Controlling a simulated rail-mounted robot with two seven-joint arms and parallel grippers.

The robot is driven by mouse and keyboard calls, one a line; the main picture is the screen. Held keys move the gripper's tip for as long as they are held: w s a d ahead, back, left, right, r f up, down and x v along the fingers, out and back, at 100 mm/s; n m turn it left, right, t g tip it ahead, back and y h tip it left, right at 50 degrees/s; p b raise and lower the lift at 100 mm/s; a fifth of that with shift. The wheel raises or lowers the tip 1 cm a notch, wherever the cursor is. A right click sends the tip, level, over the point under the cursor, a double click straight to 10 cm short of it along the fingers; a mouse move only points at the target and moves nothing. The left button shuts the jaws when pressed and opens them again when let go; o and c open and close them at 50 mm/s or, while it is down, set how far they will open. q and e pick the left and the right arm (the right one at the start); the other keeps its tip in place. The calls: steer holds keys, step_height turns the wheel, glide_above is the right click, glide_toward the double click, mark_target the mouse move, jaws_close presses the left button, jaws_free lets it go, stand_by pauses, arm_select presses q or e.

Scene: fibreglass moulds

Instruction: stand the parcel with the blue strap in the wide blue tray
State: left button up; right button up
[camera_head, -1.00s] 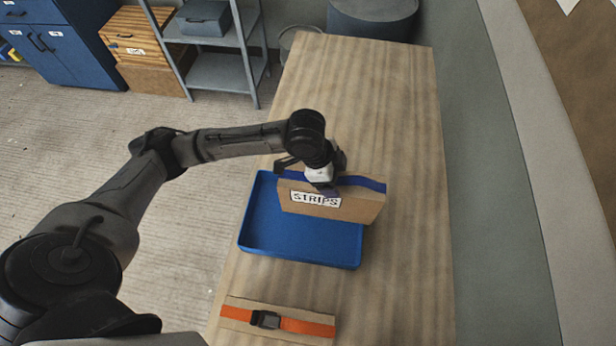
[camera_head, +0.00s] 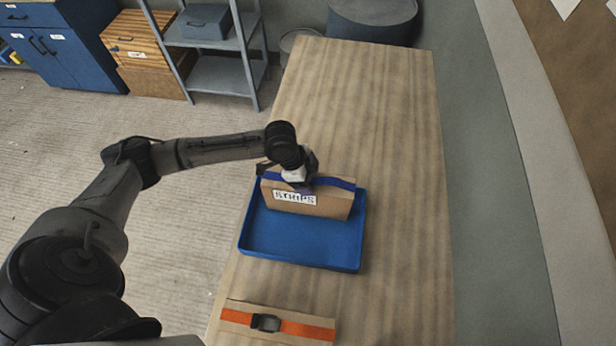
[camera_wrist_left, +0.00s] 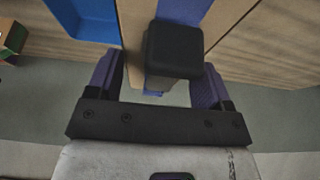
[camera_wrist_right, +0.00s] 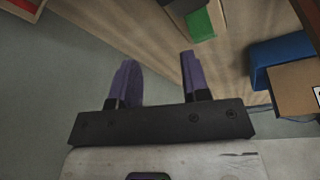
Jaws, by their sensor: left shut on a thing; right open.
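The parcel with the blue strap (camera_head: 335,205) is a cardboard block labelled STRIPS. It is upright on its long edge, strap along the top, over the back part of the wide blue tray (camera_head: 300,240). I cannot tell whether its bottom touches the tray floor. My left gripper (camera_head: 302,186) is shut on the parcel from above. The left wrist view shows the strap (camera_wrist_left: 182,10) and a black buckle (camera_wrist_left: 174,50) between the purple fingers. My right gripper (camera_wrist_right: 158,65) is open and empty; the tray's blue side (camera_wrist_right: 280,55) shows to its right.
A flat parcel with an orange strap (camera_head: 305,328) lies in front of the tray. The wooden table (camera_head: 375,110) is clear behind and right of the tray. In the right wrist view a green-topped object (camera_wrist_right: 203,25) lies near the right gripper. Grey shelves (camera_head: 225,70) stand beyond the table.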

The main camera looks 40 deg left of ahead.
arm_select(q)
steer(key=shift+f, duration=0.35)
steer(key=o, duration=1.7)
steer(key=shift+f, duration=0.15)
